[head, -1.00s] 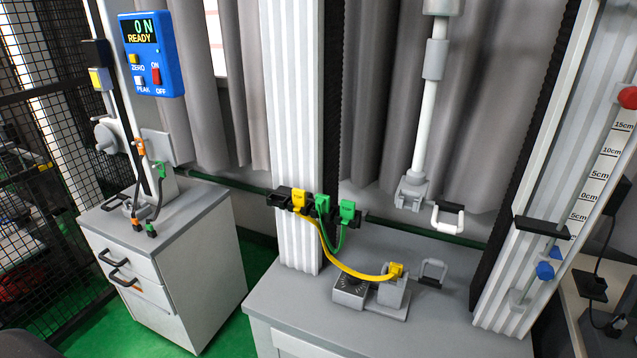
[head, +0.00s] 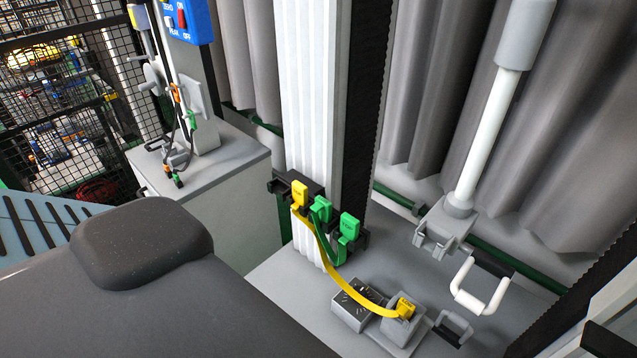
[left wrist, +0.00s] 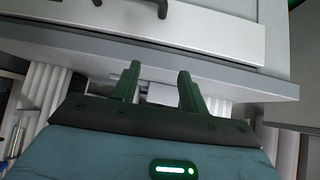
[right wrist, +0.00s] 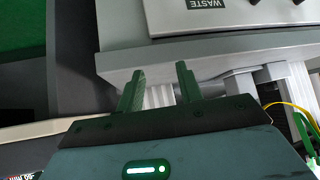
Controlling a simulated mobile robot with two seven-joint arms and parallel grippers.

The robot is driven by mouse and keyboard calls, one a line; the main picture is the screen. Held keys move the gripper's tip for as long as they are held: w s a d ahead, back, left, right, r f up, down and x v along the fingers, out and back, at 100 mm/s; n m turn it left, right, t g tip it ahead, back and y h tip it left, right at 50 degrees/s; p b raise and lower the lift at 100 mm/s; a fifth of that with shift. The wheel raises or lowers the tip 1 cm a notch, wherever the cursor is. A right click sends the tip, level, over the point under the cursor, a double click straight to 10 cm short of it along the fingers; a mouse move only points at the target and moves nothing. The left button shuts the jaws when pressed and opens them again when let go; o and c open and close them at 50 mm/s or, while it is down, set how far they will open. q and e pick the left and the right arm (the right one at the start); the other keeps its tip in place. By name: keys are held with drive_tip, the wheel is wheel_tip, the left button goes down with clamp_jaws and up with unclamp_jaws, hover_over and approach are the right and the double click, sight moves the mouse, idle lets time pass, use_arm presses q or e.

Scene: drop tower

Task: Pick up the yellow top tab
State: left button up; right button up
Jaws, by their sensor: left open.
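A yellow top tab (head: 299,193) sits upright in a black holder (head: 285,184) on the white ribbed column. A yellow cable (head: 330,264) runs from it down to a yellow plug (head: 405,308) on a grey block. My left gripper (left wrist: 158,72) is open and empty in the left wrist view, in front of a grey cabinet edge. My right gripper (right wrist: 160,73) has its fingers apart with nothing between them, below a grey ledge. Neither gripper's fingers show in the head view, and the yellow top tab is not in the left wrist view.
Two green tabs (head: 320,210) (head: 350,226) sit just right of the yellow one. A hanging grey clamp (head: 442,226) and a white-and-black handle (head: 482,286) are farther right. A grey cabinet (head: 215,165) stands at left. Cables (right wrist: 297,119) show at the right wrist view's edge.

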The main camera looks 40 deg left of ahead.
use_arm(q)
drive_tip(key=w+a+r+t, duration=0.1)
drive_tip(key=w+a+r, duration=0.5)
drive_tip(key=w, duration=0.2)
drive_tip(key=t+p, duration=0.2)
drive_tip(key=t, duration=0.1)
approach(297, 188)
drive_tip(key=shift+n+y, duration=0.3)
drive_tip(key=shift+n, duration=0.1)
drive_tip(key=x, duration=0.4)
drive_tip(key=shift+w+d+r, duration=0.1)
drive_tip(key=shift+w+r, duration=0.05)
drive_tip(key=shift+w, duration=0.2)
drive_tip(key=shift+x, duration=4.05)
drive_tip(key=shift+s+d, duration=0.15)
use_arm(e)
drive_tip(key=w+r, duration=0.2)
drive_tip(key=r, duration=0.1)
drive_tip(key=shift+w+d+t, duration=0.15)
drive_tip(key=shift+w+t, duration=0.05)
drive_tip(key=shift+t, duration=0.2)
use_arm(q)
drive_tip(key=c, duration=0.7)
